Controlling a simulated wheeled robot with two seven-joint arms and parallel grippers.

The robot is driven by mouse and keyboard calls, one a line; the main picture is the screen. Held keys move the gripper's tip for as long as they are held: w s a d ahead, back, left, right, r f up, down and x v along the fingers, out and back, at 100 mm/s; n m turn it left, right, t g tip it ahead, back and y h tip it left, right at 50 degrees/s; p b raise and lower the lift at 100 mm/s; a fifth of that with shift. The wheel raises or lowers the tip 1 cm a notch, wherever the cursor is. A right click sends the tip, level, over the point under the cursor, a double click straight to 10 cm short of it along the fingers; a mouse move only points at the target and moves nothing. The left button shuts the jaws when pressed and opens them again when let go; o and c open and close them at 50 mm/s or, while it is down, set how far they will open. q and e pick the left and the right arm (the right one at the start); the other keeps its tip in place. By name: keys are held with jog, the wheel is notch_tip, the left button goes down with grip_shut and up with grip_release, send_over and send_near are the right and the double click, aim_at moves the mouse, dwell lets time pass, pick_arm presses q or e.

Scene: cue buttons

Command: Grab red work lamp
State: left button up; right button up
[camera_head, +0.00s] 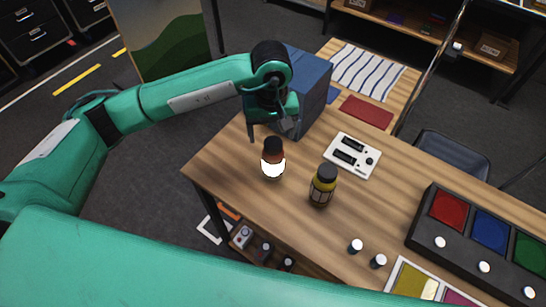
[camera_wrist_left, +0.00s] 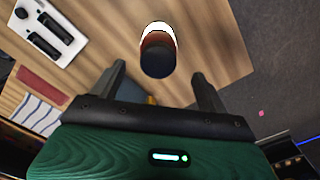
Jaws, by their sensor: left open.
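The red work lamp (camera_head: 273,160) stands upright on the wooden table (camera_head: 225,160), with a dark cap, a reddish-brown upper part and a glowing white lower part. In the left wrist view the lamp (camera_wrist_left: 158,52) shows from above, just beyond and between the fingertips. My left gripper (camera_head: 270,130) is open and empty, above and slightly behind the lamp; it also shows in the left wrist view (camera_wrist_left: 159,76). A similar lamp with a yellow body (camera_head: 322,187) stands to the right of the red one. My right gripper is out of view.
A blue box (camera_head: 312,85) stands behind my left gripper. A white panel with black parts (camera_head: 352,156) lies to the right. A dark tray with coloured squares and white buttons (camera_head: 410,240) and two small white-topped knobs (camera_head: 356,246) are further right.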

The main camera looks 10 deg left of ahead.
aim_at(273, 143)
pick_arm(q)
jog(key=shift+f, duration=0.5)
jog(key=shift+d+f+p, duration=0.1)
jog(key=shift+f+p, duration=0.1)
jog(key=shift+p, duration=0.25)
jog(key=f, duration=0.1)
jog(key=f+p, duration=0.2)
jog(key=f, duration=0.1)
jog(key=shift+s+d, duration=0.15)
jog(key=shift+s, duration=0.1)
jog(key=shift+f, duration=0.35)
jog(key=shift+w, duration=0.1)
jog(key=c, duration=1.5)
